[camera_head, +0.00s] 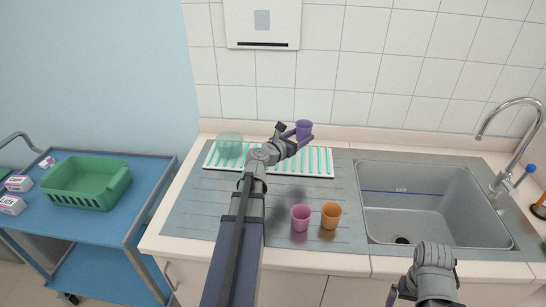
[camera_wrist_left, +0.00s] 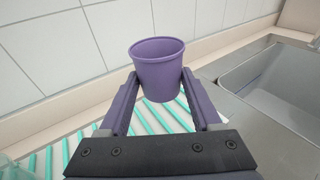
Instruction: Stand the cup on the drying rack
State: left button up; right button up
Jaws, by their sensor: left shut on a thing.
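A purple cup (camera_head: 304,129) is held upright between the fingers of my left gripper (camera_head: 295,136), above the right part of the drying rack. In the left wrist view the cup (camera_wrist_left: 158,68) sits between the two fingertips of the left gripper (camera_wrist_left: 158,92), with its open rim up. The drying rack (camera_head: 320,172) is white with green slats and lies at the back of the steel drainboard. My left arm hides part of it. Its slats also show below the cup in the left wrist view. My right gripper (camera_head: 400,294) is low at the front; its fingers are not clear.
A pale green translucent cup (camera_head: 229,145) stands on the rack's left part. A pink cup (camera_head: 300,217) and an orange cup (camera_head: 331,215) stand on the drainboard in front. A sink (camera_head: 430,205) with a tap is at right. A green basket (camera_head: 87,182) is on a blue cart.

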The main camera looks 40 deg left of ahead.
pick_arm(q)
jog(key=b, duration=0.6)
send_over(298, 165)
jog(key=shift+f, duration=3.15)
jog(key=shift+f, duration=0.1)
notch_tip(298, 165, down, 4)
jog(key=b, duration=0.4)
jog(key=shift+r, duration=0.25)
jog(key=shift+f, duration=0.15)
jog(key=o, duration=1.4)
jog(key=shift+c, duration=0.2)
